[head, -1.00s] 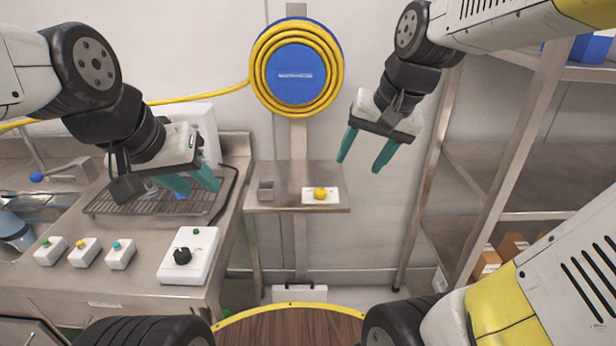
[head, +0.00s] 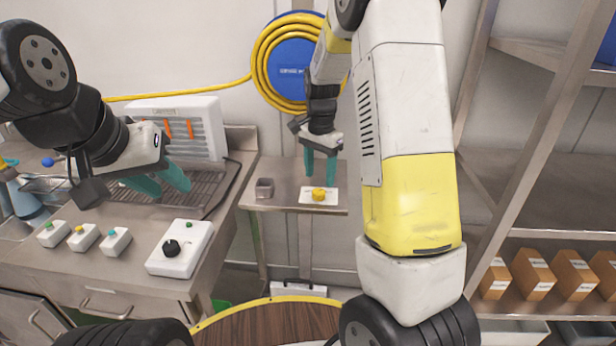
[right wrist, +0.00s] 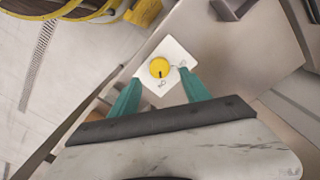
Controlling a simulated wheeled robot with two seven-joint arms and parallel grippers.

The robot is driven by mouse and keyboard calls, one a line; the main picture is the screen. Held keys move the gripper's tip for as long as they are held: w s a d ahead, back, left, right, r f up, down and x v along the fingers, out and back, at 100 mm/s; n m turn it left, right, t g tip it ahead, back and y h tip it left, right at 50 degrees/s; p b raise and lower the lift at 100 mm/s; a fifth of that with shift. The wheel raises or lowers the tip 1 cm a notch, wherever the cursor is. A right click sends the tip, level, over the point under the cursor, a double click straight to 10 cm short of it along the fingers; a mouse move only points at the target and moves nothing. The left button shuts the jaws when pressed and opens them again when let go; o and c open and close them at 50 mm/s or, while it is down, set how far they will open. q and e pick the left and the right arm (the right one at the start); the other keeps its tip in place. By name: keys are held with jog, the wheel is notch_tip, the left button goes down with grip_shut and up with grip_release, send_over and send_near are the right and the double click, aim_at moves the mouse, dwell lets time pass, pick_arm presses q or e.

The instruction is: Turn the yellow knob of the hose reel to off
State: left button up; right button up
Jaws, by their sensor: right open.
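The yellow knob (head: 319,194) sits on a white plate (head: 306,197) on the small steel shelf below the hose reel (head: 293,68). In the right wrist view the knob (right wrist: 160,68) shows a dark pointer mark, with small lettering on the plate (right wrist: 177,54). My right gripper (head: 320,182) is open and empty, pointing down just above and behind the knob in the head view. In the right wrist view its two teal fingertips (right wrist: 160,80) lie either side of the plate's near part. My left gripper (head: 168,186) has its fingers apart, empty, over the counter's left rack.
A small grey metal box (head: 264,188) stands on the shelf left of the knob. A white box with a black dial (head: 180,250) and several small button boxes sit on the left counter. A rack with cartons (head: 532,275) stands at right.

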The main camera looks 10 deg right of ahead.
aim_at(319, 191)
notch_tip(319, 191, down, 5)
jog(key=shift+f, duration=0.15)
grip_shut()
dwell(0.4)
